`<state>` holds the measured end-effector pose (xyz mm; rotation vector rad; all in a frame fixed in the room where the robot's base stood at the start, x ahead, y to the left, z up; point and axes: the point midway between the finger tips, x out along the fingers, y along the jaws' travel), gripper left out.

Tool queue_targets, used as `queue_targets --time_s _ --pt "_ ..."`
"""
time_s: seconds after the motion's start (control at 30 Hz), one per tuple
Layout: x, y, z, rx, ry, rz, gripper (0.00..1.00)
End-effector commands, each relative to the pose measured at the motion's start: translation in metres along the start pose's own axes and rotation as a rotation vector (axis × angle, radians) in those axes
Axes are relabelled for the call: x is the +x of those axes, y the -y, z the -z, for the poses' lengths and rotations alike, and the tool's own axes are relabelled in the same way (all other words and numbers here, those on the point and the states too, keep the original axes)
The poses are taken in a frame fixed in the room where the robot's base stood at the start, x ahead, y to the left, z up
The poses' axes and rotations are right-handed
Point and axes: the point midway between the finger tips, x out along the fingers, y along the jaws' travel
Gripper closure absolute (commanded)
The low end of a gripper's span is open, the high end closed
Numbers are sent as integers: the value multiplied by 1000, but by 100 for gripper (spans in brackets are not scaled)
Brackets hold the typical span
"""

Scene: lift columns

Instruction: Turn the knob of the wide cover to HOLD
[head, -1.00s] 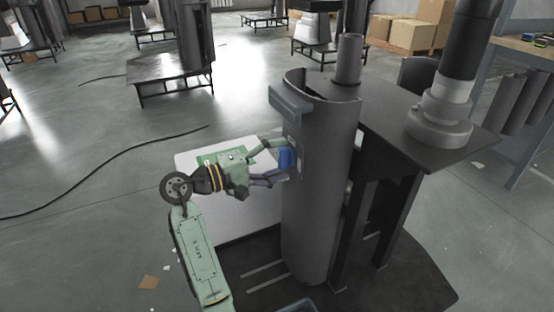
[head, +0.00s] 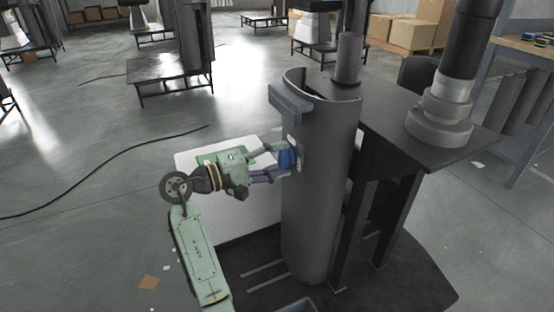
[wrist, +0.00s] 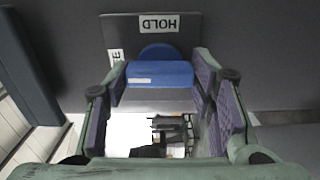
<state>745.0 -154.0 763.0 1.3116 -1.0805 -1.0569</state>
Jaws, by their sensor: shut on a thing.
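The wide cover (head: 322,215) is a tall dark grey curved shell on the column. Its blue knob (head: 287,159) sits on a small plate on the cover's side. In the wrist view the knob (wrist: 175,73) is a bar lying level, with a white mark near its left end. The HOLD label (wrist: 153,23) reads upside down above the knob. A second white label (wrist: 116,57), partly hidden, is left of it. My gripper (head: 282,162) is shut on the knob, one finger at each end of the bar in the wrist view.
A grey handle block (head: 290,103) juts from the cover's upper edge, above my gripper. A dark table (head: 430,125) with a grey stepped cylinder is right of the cover. A pale panel (head: 245,215) lies behind my arm. Open floor is at left.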

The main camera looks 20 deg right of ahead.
Motion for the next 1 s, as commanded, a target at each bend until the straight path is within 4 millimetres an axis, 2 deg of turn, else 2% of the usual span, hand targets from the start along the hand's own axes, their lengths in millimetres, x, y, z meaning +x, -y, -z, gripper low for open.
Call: queue_targets --time_s 0.37,1.0 --pt "0 3 0 224 -1 0 78" --pt "0 5 0 832 -1 0 78"
